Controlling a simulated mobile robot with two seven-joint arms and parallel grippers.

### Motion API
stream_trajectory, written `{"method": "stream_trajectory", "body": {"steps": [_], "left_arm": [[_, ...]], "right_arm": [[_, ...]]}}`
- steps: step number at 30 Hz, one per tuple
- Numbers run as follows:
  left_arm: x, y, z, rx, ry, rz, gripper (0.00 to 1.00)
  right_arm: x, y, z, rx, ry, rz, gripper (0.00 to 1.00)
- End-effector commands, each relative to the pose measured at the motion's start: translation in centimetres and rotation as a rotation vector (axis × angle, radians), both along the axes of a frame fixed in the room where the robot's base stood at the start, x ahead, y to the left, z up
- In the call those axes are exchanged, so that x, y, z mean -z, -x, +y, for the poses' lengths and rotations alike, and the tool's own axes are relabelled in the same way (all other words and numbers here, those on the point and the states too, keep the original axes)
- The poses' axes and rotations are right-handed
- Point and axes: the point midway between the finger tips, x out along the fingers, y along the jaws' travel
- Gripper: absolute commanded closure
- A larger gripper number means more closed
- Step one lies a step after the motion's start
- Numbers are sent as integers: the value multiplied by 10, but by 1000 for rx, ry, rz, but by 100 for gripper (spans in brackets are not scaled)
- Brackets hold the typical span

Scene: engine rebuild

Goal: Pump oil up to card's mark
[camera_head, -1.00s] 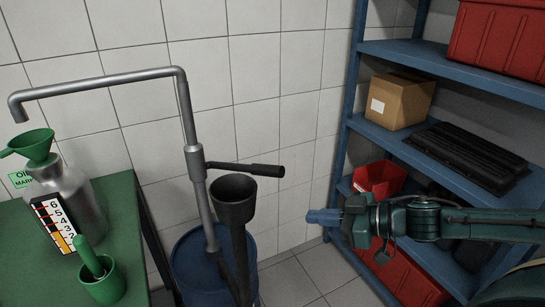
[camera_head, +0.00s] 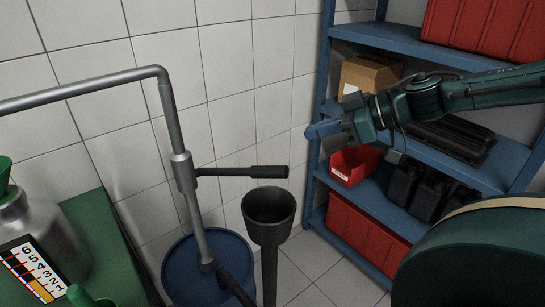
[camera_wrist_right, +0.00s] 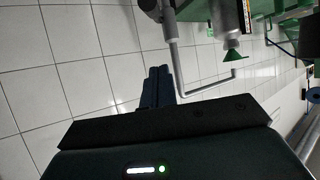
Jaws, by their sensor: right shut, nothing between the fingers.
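The grey hand pump (camera_head: 168,110) stands in a blue drum (camera_head: 178,275). Its black-gripped handle (camera_head: 255,171) points right, nearly level. The metal oil can (camera_head: 45,228) stands on the green table at the left, cut by the picture's edge. A numbered card (camera_head: 35,270) with a colour scale is in front of it. A green funnel (camera_wrist_right: 233,56) sits at the can's mouth, near the pump spout (camera_wrist_right: 203,97) in the right wrist view. My right gripper (camera_head: 322,130) is shut and empty, above and right of the handle, apart from it. My left gripper is not in view.
A black cup-topped stand (camera_head: 268,205) rises just below the handle's end. A blue shelf (camera_head: 440,163) with red bins and a cardboard box (camera_head: 370,75) is behind my right arm. A green cup-like item (camera_head: 85,297) is at the table's front. Tiled wall lies behind the pump.

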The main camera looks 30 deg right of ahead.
Motion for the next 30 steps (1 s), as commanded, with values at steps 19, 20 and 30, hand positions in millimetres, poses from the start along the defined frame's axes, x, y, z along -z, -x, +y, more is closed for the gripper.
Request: {"method": "stream_trajectory", "body": {"steps": [19, 20, 30], "left_arm": [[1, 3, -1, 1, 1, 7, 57], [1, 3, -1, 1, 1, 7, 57], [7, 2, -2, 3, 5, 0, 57]], "right_arm": [[21, -28, 22, -4, 0, 4, 100], [23, -30, 24, -2, 0, 4, 100], [41, -55, 43, 0, 1, 3, 100]]}}
